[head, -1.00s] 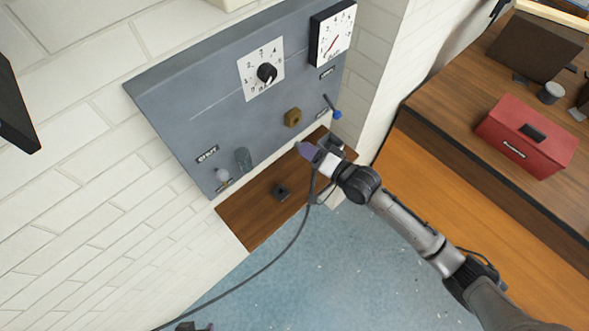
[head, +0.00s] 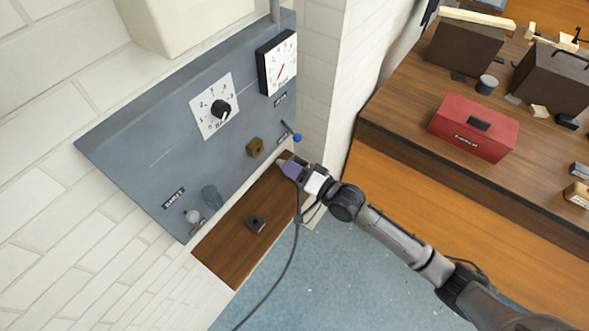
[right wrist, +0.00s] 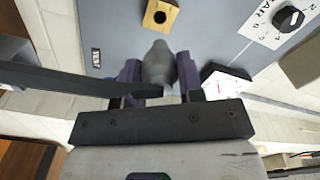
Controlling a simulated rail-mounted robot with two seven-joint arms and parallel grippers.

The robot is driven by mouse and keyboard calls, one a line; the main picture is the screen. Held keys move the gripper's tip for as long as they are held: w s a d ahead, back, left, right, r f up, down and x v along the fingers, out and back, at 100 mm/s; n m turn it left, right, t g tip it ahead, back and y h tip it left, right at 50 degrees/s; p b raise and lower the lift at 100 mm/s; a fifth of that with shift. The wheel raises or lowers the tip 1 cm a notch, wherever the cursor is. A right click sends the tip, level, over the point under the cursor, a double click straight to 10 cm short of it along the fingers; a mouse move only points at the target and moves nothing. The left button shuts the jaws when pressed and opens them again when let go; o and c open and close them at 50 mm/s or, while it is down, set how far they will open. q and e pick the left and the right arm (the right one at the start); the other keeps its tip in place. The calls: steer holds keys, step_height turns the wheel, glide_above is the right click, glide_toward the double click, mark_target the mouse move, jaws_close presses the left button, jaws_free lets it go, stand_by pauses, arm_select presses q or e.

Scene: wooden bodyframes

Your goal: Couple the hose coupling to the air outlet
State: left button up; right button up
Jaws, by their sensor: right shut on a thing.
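My right gripper (head: 292,170) has purple fingers and is shut on the hose coupling (right wrist: 158,65), a grey rounded piece seen between the fingers in the right wrist view. A dark hose (head: 292,255) hangs from the gripper; it crosses the left of the wrist view (right wrist: 60,80). The air outlet, a brass-coloured square block (head: 255,147) with a dark round hole, sits on the grey panel. It also shows at the top of the wrist view (right wrist: 160,14), ahead of the coupling. The coupling and outlet are apart. My left gripper is out of view.
A wooden shelf (head: 235,235) below bears a small dark block (head: 256,223). A red box (head: 474,128) stands on the bench at right.

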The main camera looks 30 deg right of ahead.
steer(key=x, duration=0.2)
steer(key=shift+w+a, duration=0.2)
steer(key=shift+w, duration=0.05)
steer(key=shift+b+x, duration=0.5)
steer(key=shift+x, duration=0.85)
stand_by(0.4)
steer(key=shift+p, duration=0.35)
stand_by(0.6)
steer(key=shift+w, duration=0.1)
stand_by(0.3)
